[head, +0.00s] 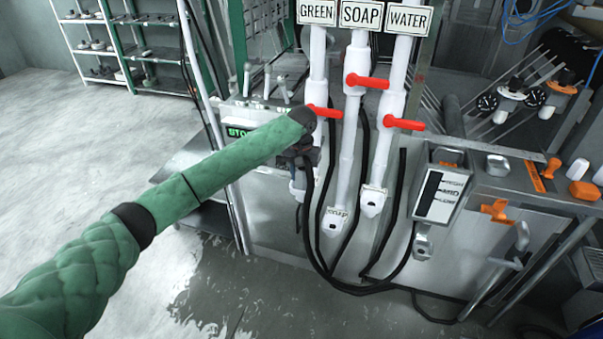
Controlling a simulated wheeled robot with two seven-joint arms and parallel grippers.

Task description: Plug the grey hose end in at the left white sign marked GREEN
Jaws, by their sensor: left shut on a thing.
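The white sign marked GREEN (317,12) is the leftmost of three signs at the top. A white pipe (316,72) runs down from it to a red valve handle (326,111). My left gripper (303,160) is in front of the lower part of this pipe and is shut on a hose end, mostly hidden by the dark gripper. A black hose (307,225) hangs below the gripper. A pale fitting (297,188) shows just under the gripper; whether the hose end touches it I cannot tell. My right gripper is out of view.
Pipes under the SOAP sign (361,15) and WATER sign (408,19) have red handles and end in white fittings (335,221) (373,201). Black hoses loop close below. A grey box (440,195) stands at right.

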